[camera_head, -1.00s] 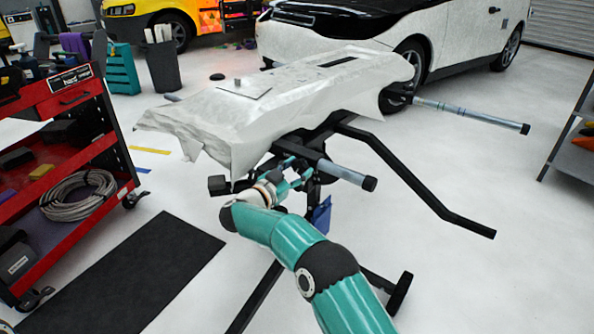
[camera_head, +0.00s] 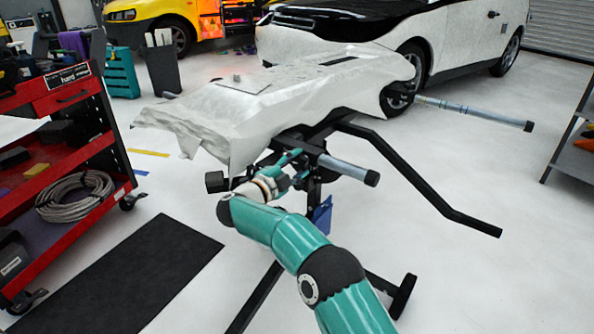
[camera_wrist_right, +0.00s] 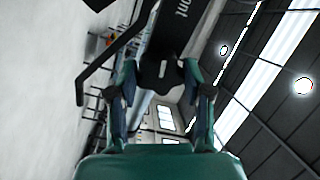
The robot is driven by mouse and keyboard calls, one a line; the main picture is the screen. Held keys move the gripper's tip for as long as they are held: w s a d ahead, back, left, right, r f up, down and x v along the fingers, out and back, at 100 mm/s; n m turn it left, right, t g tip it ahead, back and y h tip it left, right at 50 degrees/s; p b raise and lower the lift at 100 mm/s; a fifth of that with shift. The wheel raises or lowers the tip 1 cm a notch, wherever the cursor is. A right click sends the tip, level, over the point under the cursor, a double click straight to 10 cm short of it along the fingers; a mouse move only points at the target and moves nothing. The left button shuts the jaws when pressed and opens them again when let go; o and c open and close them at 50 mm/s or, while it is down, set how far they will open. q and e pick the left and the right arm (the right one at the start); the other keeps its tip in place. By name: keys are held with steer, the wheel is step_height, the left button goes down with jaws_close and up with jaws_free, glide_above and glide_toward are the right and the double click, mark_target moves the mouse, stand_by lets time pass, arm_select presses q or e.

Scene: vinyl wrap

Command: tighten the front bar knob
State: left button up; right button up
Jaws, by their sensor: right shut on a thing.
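My right gripper (camera_head: 292,167) is at the front of the stand, under the draped panel and beside the front bar (camera_head: 345,167), a grey tube with a black end cap. In the right wrist view, the two fingers of the right gripper (camera_wrist_right: 160,88) are shut on a dark knob (camera_wrist_right: 158,72) with a small pale mark. It sits against a black beam (camera_wrist_right: 182,25) with partly visible white lettering ending in "ont". In the head view the knob is hidden by the gripper and too small to make out. My left gripper is not in view.
A white-wrapped panel (camera_head: 260,100) lies on the black stand (camera_head: 430,195), with another bar (camera_head: 470,112) at its far end. A red tool cart (camera_head: 70,100) stands left, near a black mat (camera_head: 120,270).

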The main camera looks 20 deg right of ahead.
steer(key=m+b, duration=0.2)
steer(key=m, duration=0.1)
steer(key=f+m+b, duration=0.1)
steer(key=m+b, duration=0.1)
steer(key=m, duration=0.1)
steer(key=shift+m, duration=0.3)
steer(key=m+b, duration=0.2)
steer(key=m, duration=0.1)
steer(key=shift+m, duration=0.3)
steer(key=m+b, duration=0.1)
steer(key=m, duration=0.1)
steer(key=shift+m+b, duration=0.4)
steer(key=shift+m, duration=0.9)
steer(key=m, duration=0.2)
steer(key=shift+r+m+b, duration=0.1)
steer(key=shift+m+b, duration=0.2)
steer(key=shift+b, duration=0.1)
steer(key=m, duration=0.6)
steer(key=shift+a, duration=0.1)
